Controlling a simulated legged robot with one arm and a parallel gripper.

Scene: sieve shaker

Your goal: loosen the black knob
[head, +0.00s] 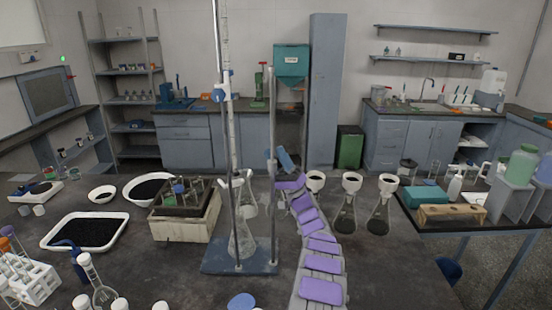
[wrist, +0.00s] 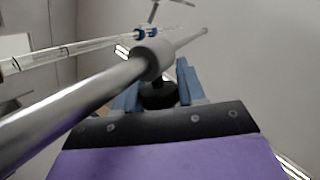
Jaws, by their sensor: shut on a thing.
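In the wrist view, my gripper (wrist: 160,84) has its two blue fingers on either side of a black knob (wrist: 158,96), shut on it. The knob sits just below a grey collar (wrist: 152,60) on a slanting metal rod. In the head view, my gripper (head: 285,161) is beside the right upright rod (head: 273,110) of a stand with a blue base (head: 240,262). The knob cannot be made out in the head view.
A tall glass tube and conical flasks (head: 241,240) stand by the left rod. More flasks (head: 347,222) are right of my arm. A wooden box (head: 185,229) and a tray of black grains (head: 85,232) are on the left. The bench front right is clear.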

